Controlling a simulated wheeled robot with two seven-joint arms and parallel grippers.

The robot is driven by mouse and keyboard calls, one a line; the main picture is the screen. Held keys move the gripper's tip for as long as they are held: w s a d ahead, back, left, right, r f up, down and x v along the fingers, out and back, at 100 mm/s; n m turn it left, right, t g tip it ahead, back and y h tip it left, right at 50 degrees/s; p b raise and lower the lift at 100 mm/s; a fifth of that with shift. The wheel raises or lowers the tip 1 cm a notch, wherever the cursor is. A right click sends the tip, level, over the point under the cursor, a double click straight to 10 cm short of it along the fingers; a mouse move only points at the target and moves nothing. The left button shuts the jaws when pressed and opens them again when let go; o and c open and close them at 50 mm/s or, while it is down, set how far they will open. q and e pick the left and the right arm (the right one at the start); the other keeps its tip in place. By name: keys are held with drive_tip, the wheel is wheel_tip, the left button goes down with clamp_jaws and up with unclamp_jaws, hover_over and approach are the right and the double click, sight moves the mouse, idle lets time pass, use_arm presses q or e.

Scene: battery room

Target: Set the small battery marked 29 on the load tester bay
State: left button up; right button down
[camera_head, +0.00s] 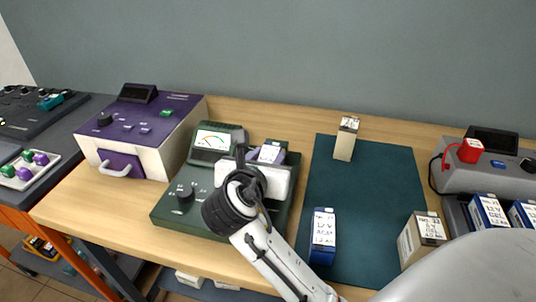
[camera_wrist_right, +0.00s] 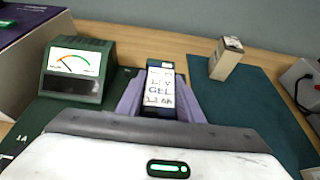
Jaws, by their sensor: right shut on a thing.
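My right gripper (camera_head: 268,156) is over the right part of the green load tester (camera_head: 168,212), which has a dial meter (camera_head: 213,139). Its purple fingers are shut on a small battery (camera_wrist_right: 160,92) with a dark case and a white label. The label reads something like "GEL"; I cannot make out a 29 on it. The battery's top also shows in the head view (camera_head: 269,153). The gripper hides the tester bay and the battery's base, so I cannot tell whether it touches the tester. My left gripper is not in view.
A dark green mat (camera_head: 375,205) right of the tester holds a beige battery (camera_head: 346,139), a blue battery (camera_head: 322,237) and a tan battery (camera_head: 421,238) at its right edge. A purple-and-white device (camera_head: 150,130) stands left. A grey charger (camera_head: 455,177) with blue batteries stands right.

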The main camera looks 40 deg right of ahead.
drive_tip(key=shift+f, duration=0.45)
idle(0.4)
drive_tip(key=c, duration=1.5)
unclamp_jaws()
drive_tip(key=shift+f, duration=0.15)
